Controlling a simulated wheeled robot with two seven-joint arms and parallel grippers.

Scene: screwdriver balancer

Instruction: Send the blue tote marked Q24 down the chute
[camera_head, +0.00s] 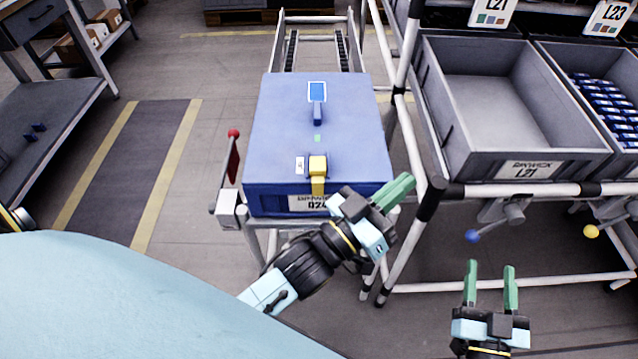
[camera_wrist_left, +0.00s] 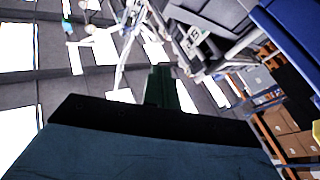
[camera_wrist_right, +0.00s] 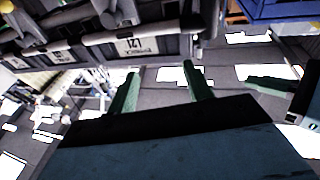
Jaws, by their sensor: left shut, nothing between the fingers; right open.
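The blue tote (camera_head: 270,130) marked Q24 sits closed on a stand at the head of the chute (camera_head: 318,50), whose rails run away behind it. A yellow latch (camera_head: 318,168) and a white label are on its near part. A red-tipped lever (camera_head: 233,160) stands at its left. My left gripper (camera_head: 398,190) is shut and empty, at the tote's front right corner; I cannot tell whether it touches. My right gripper (camera_head: 489,275) is open and empty, low at the right, apart from the tote. It also shows in the right wrist view (camera_wrist_right: 160,85).
A grey bin marked L21 (camera_head: 440,130) stands on a white pipe rack at the right, with another bin holding blue items (camera_head: 605,100) beside it. Blue (camera_head: 472,236) and yellow (camera_head: 591,231) knobs hang below. A grey shelf (camera_head: 70,110) stands left; the floor between is clear.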

